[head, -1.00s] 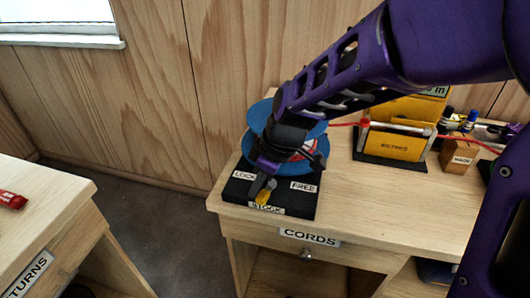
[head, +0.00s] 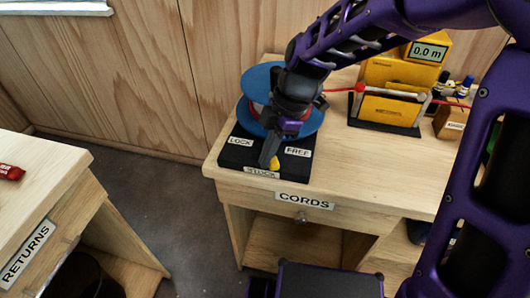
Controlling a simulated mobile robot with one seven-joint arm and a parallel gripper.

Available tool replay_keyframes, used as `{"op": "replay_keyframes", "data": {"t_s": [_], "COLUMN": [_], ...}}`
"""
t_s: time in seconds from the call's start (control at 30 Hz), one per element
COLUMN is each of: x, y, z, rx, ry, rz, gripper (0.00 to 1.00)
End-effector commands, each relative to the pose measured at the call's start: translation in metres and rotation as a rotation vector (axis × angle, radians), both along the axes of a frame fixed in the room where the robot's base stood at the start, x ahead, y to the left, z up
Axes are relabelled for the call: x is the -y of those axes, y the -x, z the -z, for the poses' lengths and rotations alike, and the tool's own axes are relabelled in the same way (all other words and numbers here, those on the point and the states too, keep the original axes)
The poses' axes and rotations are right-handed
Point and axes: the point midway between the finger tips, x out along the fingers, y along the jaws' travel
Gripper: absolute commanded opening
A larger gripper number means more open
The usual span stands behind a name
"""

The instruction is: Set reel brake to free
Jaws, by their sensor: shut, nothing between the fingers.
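The blue reel (head: 258,78) stands on a black base (head: 232,157) at the left end of the wooden bench. The base carries a LOCK label (head: 240,141) on the left, a FREE label (head: 298,151) on the right and a STOCK label (head: 261,172) at the front. The yellow brake lever tip (head: 274,164) shows between the labels at the front; the rest of it is hidden behind my gripper. My gripper (head: 267,164) is shut and points down over the base, at the left side of the yellow tip. I cannot tell whether they touch.
A yellow measuring device (head: 392,76) reading 0.0 m stands to the right, with a red cord (head: 341,90) running to it. A CORDS drawer (head: 275,195) is below. A separate RETURNS bench (head: 45,185) is at the left, across a floor gap.

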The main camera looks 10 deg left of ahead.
Motion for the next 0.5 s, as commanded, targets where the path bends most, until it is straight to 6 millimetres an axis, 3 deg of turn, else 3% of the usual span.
{"op": "replay_keyframes", "data": {"t_s": [0.5], "x": [-0.006], "y": [-0.015], "z": [0.0], "rx": [0.001], "ry": [0.0], "rz": [0.001], "gripper": [0.0]}}
